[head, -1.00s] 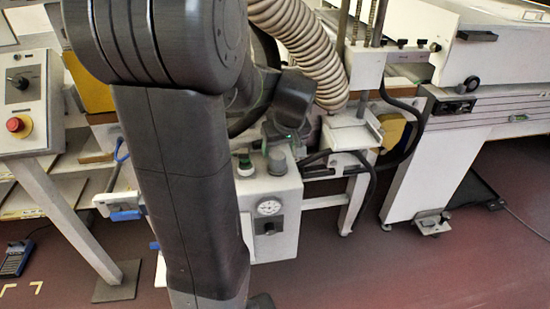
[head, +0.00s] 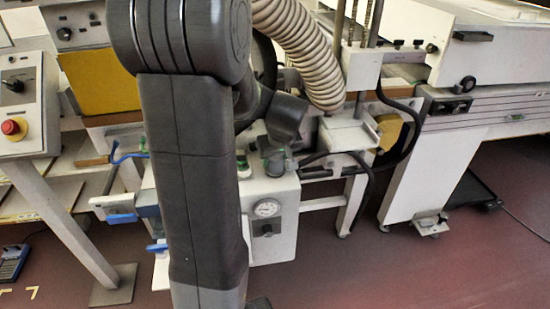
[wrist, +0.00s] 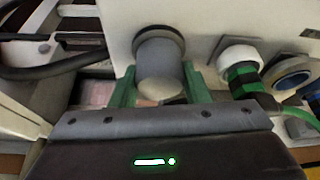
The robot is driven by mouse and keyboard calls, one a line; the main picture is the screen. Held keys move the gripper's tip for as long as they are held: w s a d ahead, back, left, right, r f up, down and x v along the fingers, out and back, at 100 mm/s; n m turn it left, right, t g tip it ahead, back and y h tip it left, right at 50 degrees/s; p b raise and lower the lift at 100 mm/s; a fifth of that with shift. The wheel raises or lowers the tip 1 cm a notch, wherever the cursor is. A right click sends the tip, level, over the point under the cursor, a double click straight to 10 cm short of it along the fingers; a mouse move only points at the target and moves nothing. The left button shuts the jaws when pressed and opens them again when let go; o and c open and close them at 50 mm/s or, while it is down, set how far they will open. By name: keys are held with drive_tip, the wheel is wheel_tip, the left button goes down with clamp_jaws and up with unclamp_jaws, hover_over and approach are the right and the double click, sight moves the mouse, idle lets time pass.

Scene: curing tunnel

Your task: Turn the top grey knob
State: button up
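The top grey knob (wrist: 160,72) sticks out of the white panel in the wrist view. In the head view it (head: 284,164) is partly covered by my gripper on top of the white control box. My gripper (wrist: 159,80) has its two green fingers spread, one on each side of the knob. The gaps at the fingertips are narrow, and I cannot tell whether either finger touches. In the head view my gripper (head: 272,153) is at the knob, mostly hidden by my arm.
The box (head: 283,196) also carries a dial gauge (head: 267,208) and a lower dark knob (head: 267,230). A ribbed hose (head: 308,50) and black cables (head: 368,170) are close by.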

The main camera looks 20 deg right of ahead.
drive_tip(key=shift+m, duration=0.4)
drive_tip(key=shift+r+m+h+p, duration=0.1)
drive_tip(key=shift+m+h+p, duration=0.5)
drive_tip(key=shift+m, duration=0.6)
drive_tip(key=shift+m+g+h, duration=0.4)
drive_tip(key=shift+m+h, duration=0.1)
drive_tip(key=shift+m, duration=0.9)
drive_tip(key=shift+b, duration=0.3)
drive_tip(key=o, duration=1)
drive_tip(key=shift+c, duration=0.2)
drive_tip(key=p+v, duration=0.1)
drive_tip(key=v, duration=1.2)
drive_tip(key=shift+r+p, duration=0.3)
drive_tip(key=shift+r, duration=0.05)
